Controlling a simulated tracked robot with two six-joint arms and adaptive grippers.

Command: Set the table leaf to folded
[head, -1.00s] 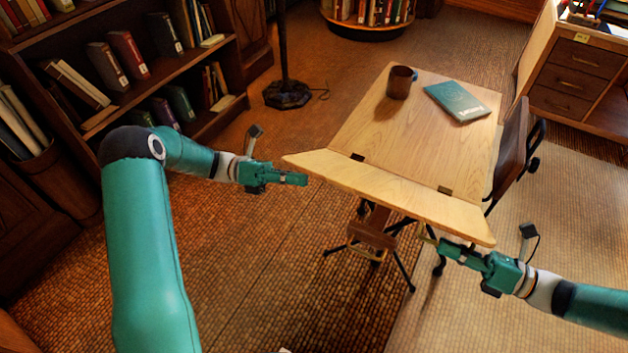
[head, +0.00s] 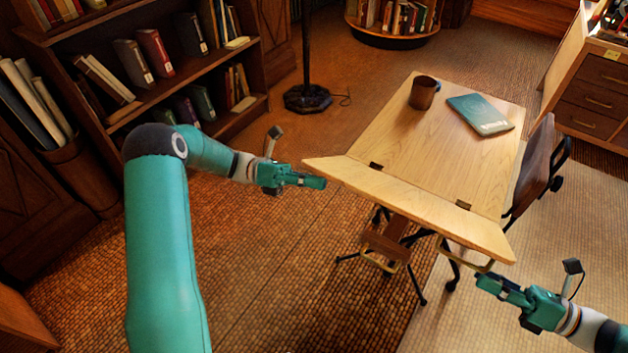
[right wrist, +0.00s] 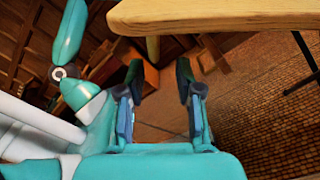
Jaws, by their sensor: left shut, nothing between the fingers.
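The table leaf (head: 415,205) is the pale wooden flap along the near edge of the drafting table (head: 440,140), joined by two dark hinges. It appears tilted up from the hinge line, not flat with the top. Its edge also shows at the top of the right wrist view (right wrist: 220,18). My left gripper (head: 325,183) is shut and empty by the leaf's left end; I cannot tell whether it touches. My right gripper (head: 482,281) is below and apart from the leaf's right end, beside a brass-coloured bracket (head: 466,256). In the right wrist view its fingers (right wrist: 158,75) are spread and empty.
A chair (head: 533,172) stands at the table's right side. A bookcase (head: 150,85) fills the left, and a lamp base (head: 307,98) stands behind.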

